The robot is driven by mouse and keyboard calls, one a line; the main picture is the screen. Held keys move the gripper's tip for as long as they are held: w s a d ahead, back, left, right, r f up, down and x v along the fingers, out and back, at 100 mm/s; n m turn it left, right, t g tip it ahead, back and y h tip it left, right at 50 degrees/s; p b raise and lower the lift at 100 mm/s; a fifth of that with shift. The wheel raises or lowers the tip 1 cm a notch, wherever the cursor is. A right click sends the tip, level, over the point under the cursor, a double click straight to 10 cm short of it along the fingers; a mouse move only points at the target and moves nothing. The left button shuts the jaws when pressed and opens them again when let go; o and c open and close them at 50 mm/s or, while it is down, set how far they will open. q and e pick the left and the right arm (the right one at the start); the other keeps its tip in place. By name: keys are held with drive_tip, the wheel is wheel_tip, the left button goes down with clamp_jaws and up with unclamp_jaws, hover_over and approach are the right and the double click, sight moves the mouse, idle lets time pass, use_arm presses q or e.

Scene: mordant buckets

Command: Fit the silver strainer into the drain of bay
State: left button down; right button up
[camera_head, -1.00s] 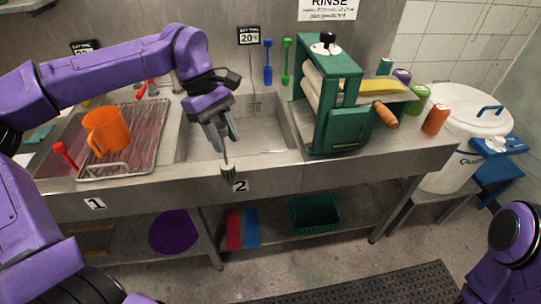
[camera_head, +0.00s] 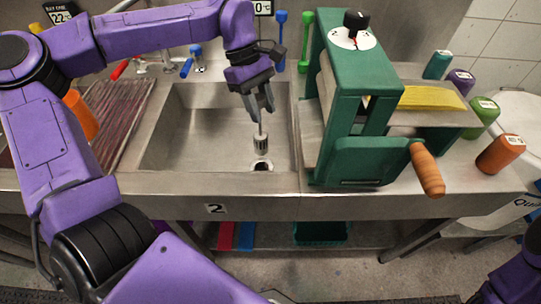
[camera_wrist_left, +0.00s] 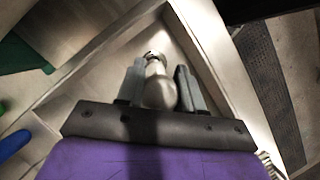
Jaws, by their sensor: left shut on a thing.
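The silver strainer (camera_head: 261,146) hangs upright below my left gripper (camera_head: 260,112), which is shut on its pale stem. In the left wrist view the strainer (camera_wrist_left: 154,57) points away from the camera, with its rounded handle between the two grey fingers (camera_wrist_left: 158,88). The dark round drain (camera_head: 262,165) lies in the floor of the sink basin marked 2 (camera_head: 190,150). The strainer's lower end is right at the drain's far side in the head view; I cannot tell whether it touches. My right gripper is out of view.
A green press with a wooden handle (camera_head: 427,170) stands just right of the basin. A blue-handled tap (camera_head: 198,60) is at the back. A ridged drying tray (camera_head: 115,115) and an orange jug (camera_head: 80,115) are at the left. The basin floor is otherwise clear.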

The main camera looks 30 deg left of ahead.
sight(262, 137)
use_arm(q)
wheel_tip(262, 137, down, 10)
drive_tip(key=shift+s+r+p, duration=0.1)
drive_tip(key=shift+s+p, duration=0.05)
drive_tip(key=shift+p, duration=0.6)
drive_tip(key=shift+f, duration=0.25)
drive_tip(key=c, duration=0.7)
unclamp_jaws()
drive_tip(key=shift+r, duration=0.1)
